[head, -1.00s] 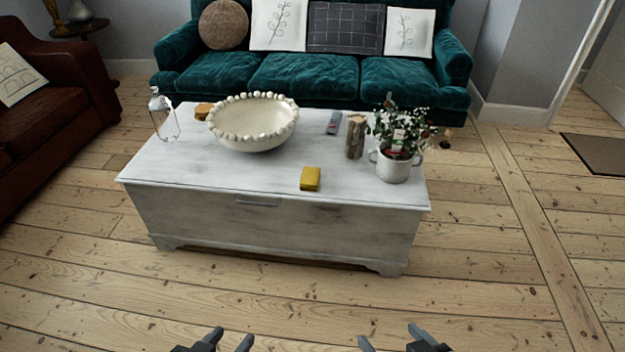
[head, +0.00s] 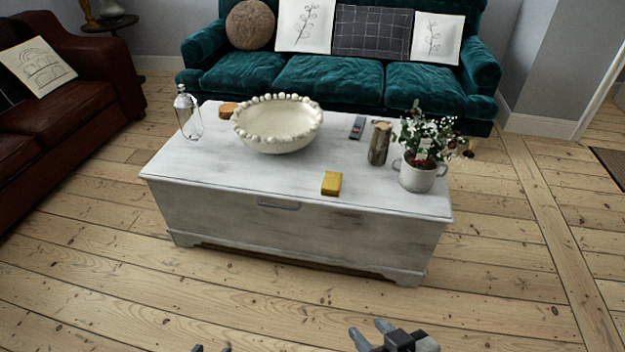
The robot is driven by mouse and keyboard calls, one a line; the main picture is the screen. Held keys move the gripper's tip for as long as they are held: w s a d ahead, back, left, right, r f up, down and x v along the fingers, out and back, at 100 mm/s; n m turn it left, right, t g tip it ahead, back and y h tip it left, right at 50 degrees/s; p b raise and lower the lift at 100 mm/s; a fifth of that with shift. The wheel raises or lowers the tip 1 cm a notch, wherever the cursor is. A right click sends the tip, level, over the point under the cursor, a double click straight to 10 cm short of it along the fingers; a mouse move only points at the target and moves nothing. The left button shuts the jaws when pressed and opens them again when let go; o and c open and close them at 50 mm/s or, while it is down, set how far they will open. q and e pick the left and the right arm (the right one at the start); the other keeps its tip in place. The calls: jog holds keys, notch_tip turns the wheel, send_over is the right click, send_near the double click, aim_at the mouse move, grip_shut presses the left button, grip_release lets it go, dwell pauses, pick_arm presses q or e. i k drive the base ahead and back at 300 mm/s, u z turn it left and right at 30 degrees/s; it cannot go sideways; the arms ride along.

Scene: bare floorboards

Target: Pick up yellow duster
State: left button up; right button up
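The yellow duster (head: 331,183), a small block-like yellow item, lies on the white chest-like table (head: 210,172) near its front edge, right of centre. My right gripper (head: 368,328) is at the bottom of the head view, over the floor in front of the table. Its fingers are apart and empty. My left gripper (head: 211,348) shows only its fingertips at the bottom edge, with a gap between them. Both grippers are well apart from the duster.
On the table stand a beaded bowl (head: 278,128), a glass bottle (head: 188,115), a wooden post (head: 379,144), a remote (head: 357,128) and a potted plant (head: 420,172). A teal sofa (head: 320,80) is behind, a brown sofa (head: 60,125) left. Floor in front is clear.

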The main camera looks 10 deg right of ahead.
aim_at(331, 186)
jog(key=i, duration=1.3)
jog(key=z, duration=0.2)
